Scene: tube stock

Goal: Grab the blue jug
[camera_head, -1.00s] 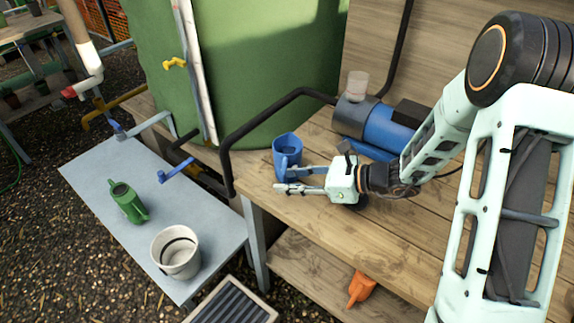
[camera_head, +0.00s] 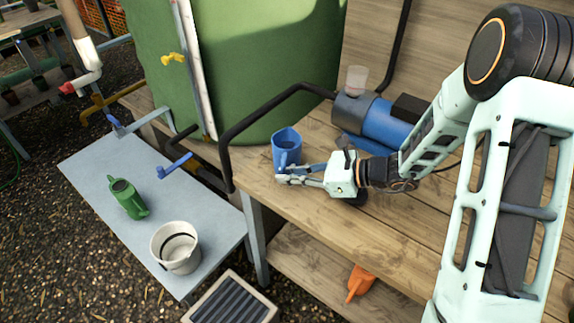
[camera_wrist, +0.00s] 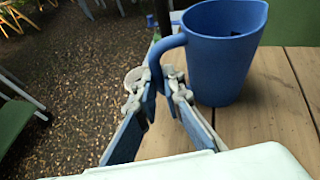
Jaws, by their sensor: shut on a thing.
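The blue jug (camera_head: 284,143) stands upright on the wooden bench, near its left edge. In the wrist view the jug (camera_wrist: 224,55) shows its handle (camera_wrist: 160,58) turned toward my gripper. My gripper (camera_head: 284,175) reaches in from the right in the head view. Its fingertips are closed on the jug's handle, and they also show in the wrist view (camera_wrist: 164,90). The jug's base appears to rest on the planks. Part of its near side is hidden by the fingers in the head view.
A blue pump (camera_head: 385,122) stands behind my wrist on the bench. A black pipe (camera_head: 262,108) runs left of the jug, before a green tank (camera_head: 235,60). A lower grey table (camera_head: 95,170) holds a green watering can (camera_head: 128,198) and a white bucket (camera_head: 176,247).

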